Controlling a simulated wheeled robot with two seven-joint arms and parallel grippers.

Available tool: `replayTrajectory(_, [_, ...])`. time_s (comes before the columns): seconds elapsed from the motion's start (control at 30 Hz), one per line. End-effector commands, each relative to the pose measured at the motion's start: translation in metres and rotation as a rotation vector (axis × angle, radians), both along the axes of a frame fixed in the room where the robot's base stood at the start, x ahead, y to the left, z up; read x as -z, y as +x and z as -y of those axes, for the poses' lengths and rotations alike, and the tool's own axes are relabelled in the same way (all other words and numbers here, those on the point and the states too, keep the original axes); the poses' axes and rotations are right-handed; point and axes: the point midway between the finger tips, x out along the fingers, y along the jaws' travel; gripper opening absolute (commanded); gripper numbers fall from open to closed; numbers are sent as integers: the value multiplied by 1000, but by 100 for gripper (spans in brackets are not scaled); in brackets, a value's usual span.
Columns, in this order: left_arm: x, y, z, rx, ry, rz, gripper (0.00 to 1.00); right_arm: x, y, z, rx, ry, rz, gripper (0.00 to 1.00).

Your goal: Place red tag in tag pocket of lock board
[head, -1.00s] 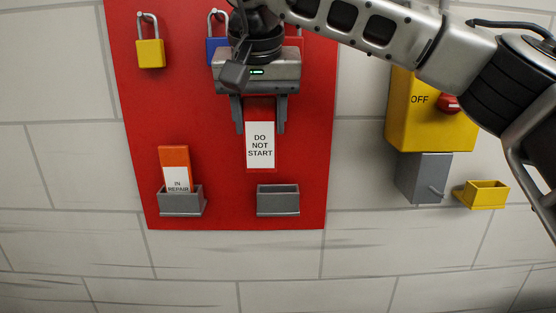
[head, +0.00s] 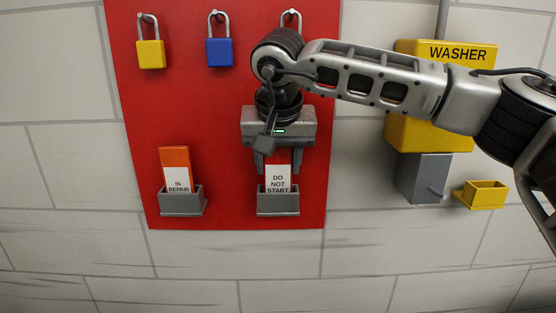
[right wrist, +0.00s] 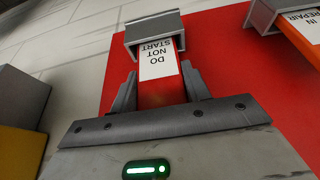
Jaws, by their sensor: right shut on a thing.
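The red tag (head: 278,181) has a white label reading "DO NOT START". Its lower end is inside the right grey pocket (head: 278,204) of the red lock board (head: 227,130), and the pocket front hides the bottom of the label. My right gripper (head: 278,168) is above the pocket, shut on the tag's upper part. In the right wrist view, the fingers (right wrist: 156,88) stand at either side of the tag (right wrist: 160,62), whose far end is in the pocket (right wrist: 150,28). My left gripper is not in view.
An orange "IN REPAIR" tag (head: 175,160) stands in the left grey pocket (head: 182,205). Yellow (head: 150,54) and blue (head: 219,52) padlocks hang at the board's top. The yellow washer box (head: 420,133) and a small yellow bin (head: 484,195) are to the right.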

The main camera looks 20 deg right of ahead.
Motion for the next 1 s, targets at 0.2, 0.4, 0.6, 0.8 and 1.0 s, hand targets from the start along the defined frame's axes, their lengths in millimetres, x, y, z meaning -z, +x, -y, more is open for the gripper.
replayTrajectory(0.2, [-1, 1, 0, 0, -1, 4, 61, 3, 0, 0, 0, 0, 0, 68])
replayTrajectory(0.4, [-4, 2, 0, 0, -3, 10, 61, 2, 0, 0, 0, 0, 0, 68])
replayTrajectory(0.6, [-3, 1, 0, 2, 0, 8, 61, -10, -3, -1, 1, 0, 2, 68])
replayTrajectory(0.8, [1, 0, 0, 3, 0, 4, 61, -48, -18, -6, 0, 2, 4, 68])
replayTrajectory(1.0, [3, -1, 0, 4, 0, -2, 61, -86, -33, -10, 0, 0, 2, 68])
